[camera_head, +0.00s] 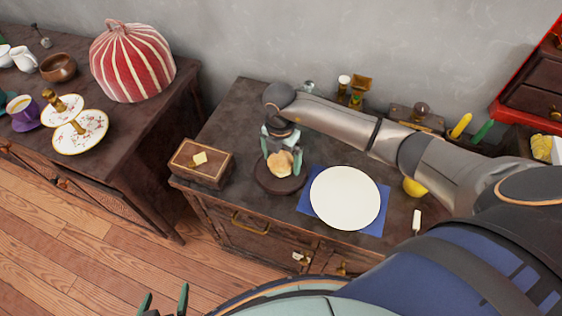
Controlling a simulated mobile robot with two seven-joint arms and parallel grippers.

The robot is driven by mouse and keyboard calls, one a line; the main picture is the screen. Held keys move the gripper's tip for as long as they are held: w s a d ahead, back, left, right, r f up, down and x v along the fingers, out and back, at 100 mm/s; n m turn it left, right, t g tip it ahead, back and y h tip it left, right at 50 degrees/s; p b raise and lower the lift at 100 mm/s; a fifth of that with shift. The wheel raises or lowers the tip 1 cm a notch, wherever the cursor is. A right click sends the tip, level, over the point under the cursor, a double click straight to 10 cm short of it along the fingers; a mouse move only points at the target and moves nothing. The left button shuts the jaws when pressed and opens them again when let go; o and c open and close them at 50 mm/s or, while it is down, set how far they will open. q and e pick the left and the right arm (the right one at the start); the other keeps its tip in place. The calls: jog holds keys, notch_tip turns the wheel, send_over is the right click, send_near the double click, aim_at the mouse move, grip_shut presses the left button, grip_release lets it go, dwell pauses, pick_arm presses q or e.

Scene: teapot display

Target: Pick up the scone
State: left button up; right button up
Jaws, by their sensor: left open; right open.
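The scone (280,165) is a small golden-brown round piece on a dark round board (262,184) on the middle cabinet. My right gripper (282,158) is above it, pointing down. Its fingers are open, one on each side of the scone. I cannot tell whether they touch it. My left gripper (165,294) is open and empty at the bottom edge, in front of the cabinet and far from the scone. Part of it is cut off by the frame.
A white plate (345,197) on a blue napkin (374,222) lies right of the board. A wooden box (200,163) with a pale block on top stands left. Bottles and jars stand behind. My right arm spans the cabinet's right side. A striped tea cosy (132,61) stands on the left cabinet.

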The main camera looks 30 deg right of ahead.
jog(key=shift+c, duration=0.2)
jog(key=c, duration=1.2)
jog(key=shift+o, duration=0.2)
jog(key=shift+r, duration=0.1)
